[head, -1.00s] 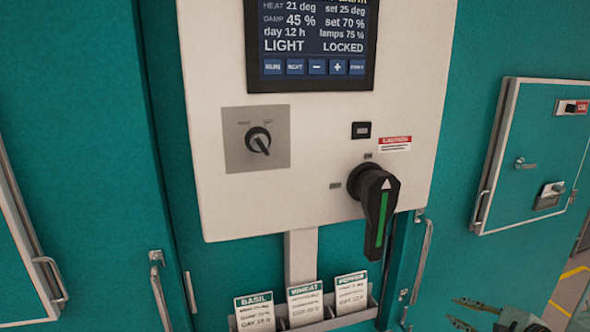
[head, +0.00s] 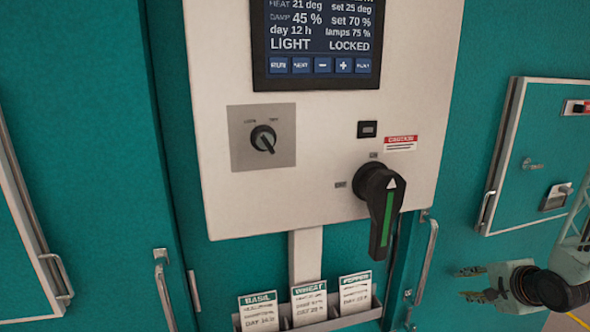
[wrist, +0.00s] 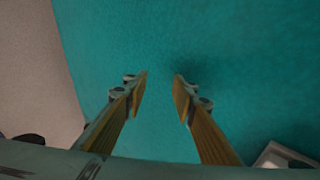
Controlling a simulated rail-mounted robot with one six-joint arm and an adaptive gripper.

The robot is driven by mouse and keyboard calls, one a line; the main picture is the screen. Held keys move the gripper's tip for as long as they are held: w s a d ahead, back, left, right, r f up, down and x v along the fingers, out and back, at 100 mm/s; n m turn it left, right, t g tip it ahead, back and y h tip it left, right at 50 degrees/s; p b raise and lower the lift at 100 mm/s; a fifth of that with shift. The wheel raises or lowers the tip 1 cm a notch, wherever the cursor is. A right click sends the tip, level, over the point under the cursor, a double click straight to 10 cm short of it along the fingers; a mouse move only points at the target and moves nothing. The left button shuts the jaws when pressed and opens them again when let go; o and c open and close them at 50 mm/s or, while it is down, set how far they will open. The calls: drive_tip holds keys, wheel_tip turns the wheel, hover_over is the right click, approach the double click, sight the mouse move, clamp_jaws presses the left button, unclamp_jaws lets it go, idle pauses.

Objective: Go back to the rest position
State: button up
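My gripper (head: 470,283) is at the lower right of the head view, to the right of the control panel and its handle. Its two fingers stand apart with nothing between them. In the wrist view the fingers (wrist: 160,80) are also apart and empty, facing a plain teal surface (wrist: 240,50). Part of my arm shows at the right edge of the head view.
A white control panel (head: 330,195) carries a screen (head: 318,30) reading LOCKED, a small rotary switch (head: 263,139) and a large black handle (head: 381,205). Cards (head: 309,305) stand in a rack below. A teal door (head: 535,160) is at right; a bar handle (head: 425,262) is near my gripper.

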drive_tip(key=s+a+r+n+g+h, duration=0.2)
drive_tip(key=s+a+r+n, duration=0.3)
drive_tip(key=r, duration=0.6)
drive_tip(key=s+a+r+n+g+h, duration=0.1)
drive_tip(key=s+a+r+n, duration=0.2)
drive_tip(key=s+a+r, duration=0.6)
drive_tip(key=s+a+r+n+g, duration=0.1)
drive_tip(key=s+a+r+n, duration=0.2)
drive_tip(key=s, duration=0.6)
drive_tip(key=s+a+r+n+y, duration=0.1)
drive_tip(key=s+a+r+n, duration=0.2)
drive_tip(key=s+a, duration=0.5)
drive_tip(key=s+a+r+n+g+y, duration=0.1)
drive_tip(key=s+a+r, duration=0.3)
drive_tip(key=s, duration=0.7)
drive_tip(key=shift+s+a+n+g+b, duration=0.3)
drive_tip(key=shift+s+a+n+b, duration=0.1)
drive_tip(key=shift+a+n, duration=0.55)
